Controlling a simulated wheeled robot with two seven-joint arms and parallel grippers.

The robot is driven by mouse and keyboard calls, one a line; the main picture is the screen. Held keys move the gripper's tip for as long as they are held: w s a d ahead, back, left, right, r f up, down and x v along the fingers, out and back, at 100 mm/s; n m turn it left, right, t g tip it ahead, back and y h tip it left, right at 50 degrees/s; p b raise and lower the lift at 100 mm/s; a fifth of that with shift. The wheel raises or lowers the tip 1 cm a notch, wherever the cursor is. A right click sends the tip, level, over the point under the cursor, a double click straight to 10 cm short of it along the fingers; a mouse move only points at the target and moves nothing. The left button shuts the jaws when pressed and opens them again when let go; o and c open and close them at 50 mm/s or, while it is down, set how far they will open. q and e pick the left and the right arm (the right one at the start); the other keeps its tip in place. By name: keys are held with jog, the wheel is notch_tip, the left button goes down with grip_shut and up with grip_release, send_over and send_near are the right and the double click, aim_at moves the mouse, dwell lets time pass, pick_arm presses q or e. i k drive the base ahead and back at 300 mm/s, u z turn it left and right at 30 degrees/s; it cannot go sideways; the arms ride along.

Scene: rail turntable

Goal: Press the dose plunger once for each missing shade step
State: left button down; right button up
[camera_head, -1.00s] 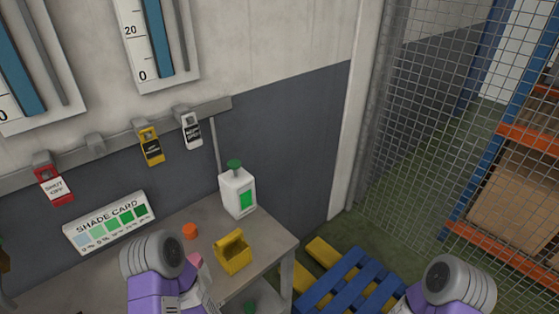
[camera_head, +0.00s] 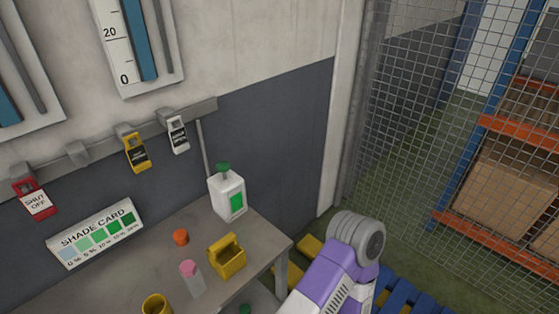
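The dose bottle (camera_head: 227,198) is white with a green label and stands at the back right of the grey table. Its green plunger (camera_head: 223,168) sticks up on top. The shade card (camera_head: 95,235) leans at the back left, with swatches running from pale blue to dark green. A small clear vial with a pink cap (camera_head: 191,276) stands nearer the front. My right arm's purple and grey links come in at the lower right, beside the table; its gripper is outside the frame. My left arm and gripper are not in view.
A yellow caddy (camera_head: 227,257) and an orange cap (camera_head: 180,237) are on the table (camera_head: 130,276). A yellow cup (camera_head: 156,304) is at the bottom edge. Tags hang from a wall rail (camera_head: 105,143). A blue pallet (camera_head: 402,298) lies right of the table, near a mesh fence.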

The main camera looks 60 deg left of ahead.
aim_at(222, 167)
jog(key=z, duration=0.1)
jog(key=k, duration=0.55)
jog(key=u, duration=1.45)
jog(key=i, duration=0.5)
jog(key=z, duration=0.05)
